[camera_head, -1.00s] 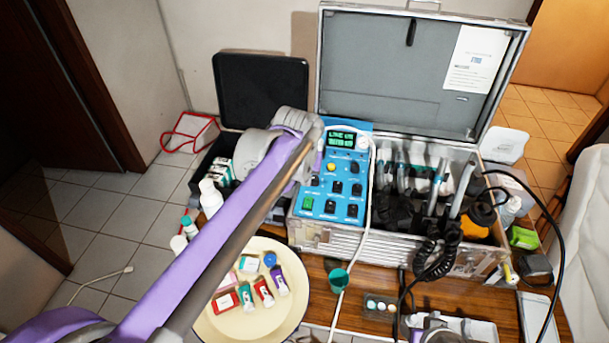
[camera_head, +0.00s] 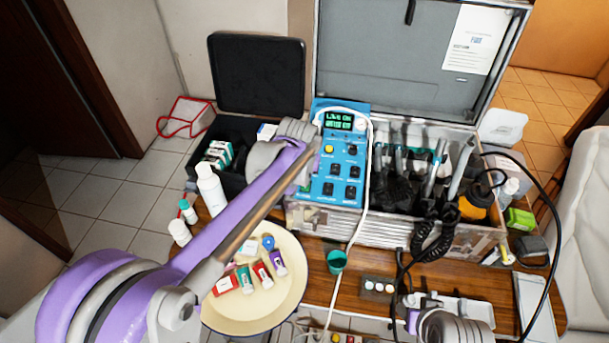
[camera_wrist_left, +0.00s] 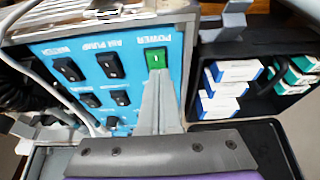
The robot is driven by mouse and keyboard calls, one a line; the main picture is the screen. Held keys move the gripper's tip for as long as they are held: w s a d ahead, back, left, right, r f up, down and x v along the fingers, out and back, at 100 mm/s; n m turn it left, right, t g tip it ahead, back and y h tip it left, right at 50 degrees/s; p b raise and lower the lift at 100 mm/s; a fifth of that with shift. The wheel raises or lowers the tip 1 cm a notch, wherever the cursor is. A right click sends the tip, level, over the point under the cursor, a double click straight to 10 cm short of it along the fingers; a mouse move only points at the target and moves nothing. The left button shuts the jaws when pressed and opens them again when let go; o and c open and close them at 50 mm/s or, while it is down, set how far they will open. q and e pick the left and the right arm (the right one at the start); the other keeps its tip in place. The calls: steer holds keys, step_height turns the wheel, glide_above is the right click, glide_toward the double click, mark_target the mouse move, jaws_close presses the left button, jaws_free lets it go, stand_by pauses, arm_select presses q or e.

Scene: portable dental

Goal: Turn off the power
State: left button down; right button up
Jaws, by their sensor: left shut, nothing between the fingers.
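The blue control panel (camera_head: 342,185) sits at the left end of the open metal case, with a lit display (camera_head: 338,121) and several black switches. In the left wrist view the green POWER switch (camera_wrist_left: 156,58) stands at the panel's corner. My left gripper (camera_wrist_left: 160,75) is shut and empty. Its fingertips overlap the switch's lower edge in that view; I cannot tell if they touch it. In the head view my left wrist and arm cover that switch almost fully. Part of my right gripper (camera_head: 428,305) shows at the bottom right; its fingers are unclear.
A white cable loops over the panel. A black box (camera_head: 235,133) with small cartons stands left of it, near white bottles (camera_head: 210,190). A round cream tray (camera_head: 225,318) and a green cup (camera_head: 337,261) are in front. Black hoses (camera_head: 432,245) hang from the case.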

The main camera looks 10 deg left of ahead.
arm_select(q)
steer(key=shift+s+f, duration=0.1)
steer(key=shift+f, duration=0.1)
steer(key=shift+s+f, duration=0.1)
steer(key=shift+s, duration=0.7)
steer(key=r+p, duration=0.3)
steer(key=r, duration=0.2)
steer(key=shift+s+r, duration=0.2)
steer(key=v, duration=0.9)
steer(key=shift+s, duration=0.3)
steer(key=shift+f, duration=0.15)
